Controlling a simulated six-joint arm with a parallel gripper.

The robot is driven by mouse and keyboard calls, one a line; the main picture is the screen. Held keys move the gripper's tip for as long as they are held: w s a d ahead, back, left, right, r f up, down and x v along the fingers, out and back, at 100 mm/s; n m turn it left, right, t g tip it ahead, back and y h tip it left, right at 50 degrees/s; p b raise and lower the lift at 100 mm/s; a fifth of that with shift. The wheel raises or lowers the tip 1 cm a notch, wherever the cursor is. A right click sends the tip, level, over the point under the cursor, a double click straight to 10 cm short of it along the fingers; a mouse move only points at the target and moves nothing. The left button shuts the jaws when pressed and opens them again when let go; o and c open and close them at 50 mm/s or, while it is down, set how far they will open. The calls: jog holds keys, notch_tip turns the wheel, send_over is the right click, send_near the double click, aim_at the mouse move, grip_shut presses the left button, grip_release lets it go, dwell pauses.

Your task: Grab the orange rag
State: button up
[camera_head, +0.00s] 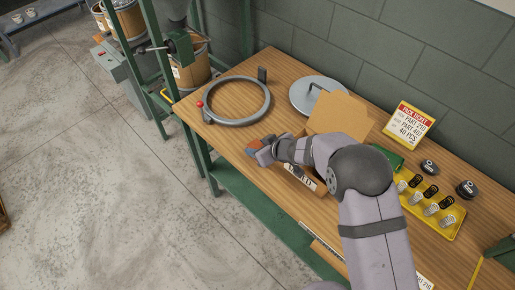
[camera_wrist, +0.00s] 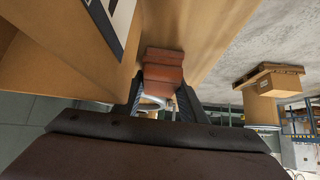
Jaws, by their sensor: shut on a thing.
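The orange rag (camera_wrist: 163,68) shows in the wrist view as a folded, reddish-orange bundle between the two fingers of my gripper (camera_wrist: 160,98). My gripper is shut on it. In the head view the rag (camera_head: 255,143) is a small orange patch at the tip of my gripper (camera_head: 262,151), near the front edge of the wooden bench (camera_head: 225,133). Part of the rag is hidden by the gripper. I cannot tell whether the rag still touches the bench.
An open cardboard box (camera_head: 340,116) stands right beside my gripper, partly behind my arm. A grey ring (camera_head: 268,103) with a red knob and a round grey lid (camera_head: 300,97) lie farther back. A pick ticket sign (camera_head: 408,124) and a yellow tray (camera_head: 461,232) of springs are right.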

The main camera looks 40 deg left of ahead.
aim_at(258, 146)
notch_tip(258, 146, up, 10)
jog(key=shift+p, duration=1.15)
